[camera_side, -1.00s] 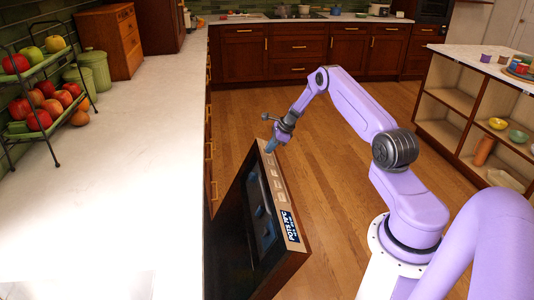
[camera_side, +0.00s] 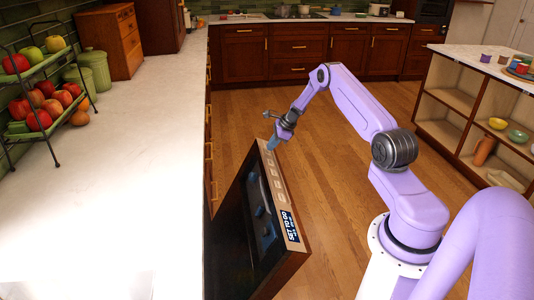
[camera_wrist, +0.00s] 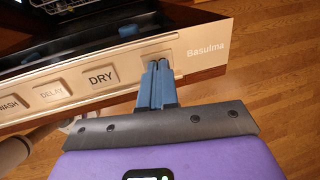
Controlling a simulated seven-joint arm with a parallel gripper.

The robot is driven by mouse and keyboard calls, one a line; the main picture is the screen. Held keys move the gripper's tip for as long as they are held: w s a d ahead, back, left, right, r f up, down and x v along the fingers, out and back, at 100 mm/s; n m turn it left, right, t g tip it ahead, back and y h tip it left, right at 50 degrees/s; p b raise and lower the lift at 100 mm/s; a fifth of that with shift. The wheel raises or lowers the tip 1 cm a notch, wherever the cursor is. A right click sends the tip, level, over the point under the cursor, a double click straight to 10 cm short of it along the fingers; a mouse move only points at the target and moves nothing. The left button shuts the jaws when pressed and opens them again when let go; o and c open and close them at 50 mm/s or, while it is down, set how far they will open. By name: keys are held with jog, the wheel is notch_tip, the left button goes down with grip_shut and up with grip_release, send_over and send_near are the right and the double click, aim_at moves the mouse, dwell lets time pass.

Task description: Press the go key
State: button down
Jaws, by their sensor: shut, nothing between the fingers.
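The dishwasher door (camera_side: 262,225) hangs partly open, with a beige key panel (camera_side: 276,190) along its top edge. In the wrist view the keys WASH (camera_wrist: 9,103), DELAY (camera_wrist: 51,93) and DRY (camera_wrist: 101,78) are readable. A further key (camera_wrist: 157,47) lies right of DRY, at my fingertips; its label is hidden, so I cannot read whether it says go. My gripper (camera_wrist: 157,68) is shut and empty, its blue fingertips at that key; I cannot tell whether they touch it. It shows at the panel's far end in the side view (camera_side: 271,144). The door display (camera_side: 290,227) reads "SET TO GO".
A white counter (camera_side: 130,150) runs along the left, beside the door. A fruit rack (camera_side: 35,95) stands on it. Open shelves (camera_side: 475,115) stand at the right. The wooden floor (camera_side: 345,220) around the door is clear.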

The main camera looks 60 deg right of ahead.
jog(key=shift+w+d+v, duration=0.15)
jog(key=shift+v, duration=0.95)
jog(key=shift+w+d+v, duration=0.15)
jog(key=shift+d+v, duration=0.05)
jog(key=shift+v, duration=0.95)
jog(key=s+a+r+n+g+y, duration=0.1)
jog(key=a+r+n, duration=0.3)
jog(key=a, duration=0.5)
jog(key=a+r+n+g, duration=0.1)
jog(key=a+r+n, duration=0.35)
jog(key=a, duration=0.55)
jog(key=s+a+r+n+g+y, duration=0.1)
jog(key=a+r+n, duration=0.3)
jog(key=a, duration=0.5)
jog(key=s+a+r+n+g, duration=0.1)
jog(key=s+a+r+n, duration=0.1)
jog(key=s+a+n, duration=0.4)
jog(key=s+a+r+n+g, duration=0.1)
jog(key=s+a+r+n, duration=0.25)
jog(key=s+a, duration=0.3)
jog(key=s+r+n+h, duration=0.2)
jog(key=s+n+h, duration=0.1)
jog(key=s+n, duration=1.5)
jog(key=s, duration=0.7)
jog(key=shift+a+h, duration=0.2)
jog(key=shift+h, duration=0.1)
